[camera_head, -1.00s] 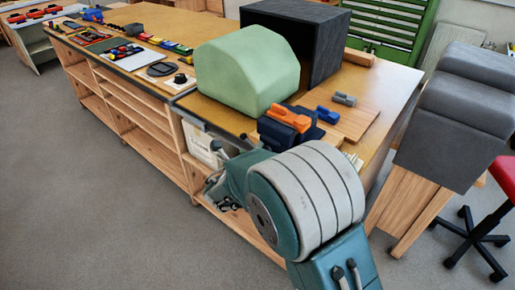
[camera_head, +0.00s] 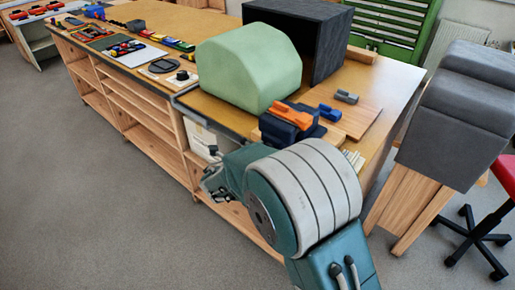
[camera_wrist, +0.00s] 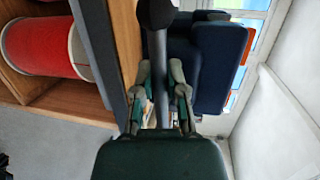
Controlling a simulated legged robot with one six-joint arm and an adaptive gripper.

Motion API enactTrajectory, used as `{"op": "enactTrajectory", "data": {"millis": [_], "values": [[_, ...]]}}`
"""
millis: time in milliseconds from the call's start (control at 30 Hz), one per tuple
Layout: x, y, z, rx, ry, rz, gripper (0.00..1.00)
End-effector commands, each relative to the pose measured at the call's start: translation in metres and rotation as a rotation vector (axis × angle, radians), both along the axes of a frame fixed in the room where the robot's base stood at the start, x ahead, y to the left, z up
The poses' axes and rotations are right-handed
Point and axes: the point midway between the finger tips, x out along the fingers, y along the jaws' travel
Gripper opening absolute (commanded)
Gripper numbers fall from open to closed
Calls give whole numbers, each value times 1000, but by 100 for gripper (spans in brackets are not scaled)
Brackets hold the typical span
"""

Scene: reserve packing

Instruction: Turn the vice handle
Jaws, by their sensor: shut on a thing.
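The dark blue vice (camera_head: 284,130) sits at the near edge of the workbench, with an orange piece on top. In the wrist view the vice body (camera_wrist: 218,65) is at the upper right. The vice handle (camera_wrist: 160,50) is a grey bar with a black knob (camera_wrist: 155,12) at its end. My gripper (camera_wrist: 161,78) has its fingers on either side of this bar and is shut on it. In the head view my gripper (camera_head: 212,183) is low beside the bench front, partly hidden by my arm. The black knob (camera_head: 213,150) shows just above it.
A green block (camera_head: 245,75) and a black open box (camera_head: 305,35) stand on the bench behind the vice. Small tools lie along the bench. A red cylinder (camera_wrist: 38,45) is on a shelf beside my gripper. Grey floor (camera_head: 90,190) is clear at left.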

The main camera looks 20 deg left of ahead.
Motion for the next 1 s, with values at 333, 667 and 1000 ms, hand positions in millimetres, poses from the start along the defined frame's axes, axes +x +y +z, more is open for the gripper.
{"op": "enactTrajectory", "data": {"millis": [333,667,1000], "values": [[1,0,-2,0,4,2,52],[0,-2,0,2,1,0,52],[-43,11,9,3,-1,5,52]]}}
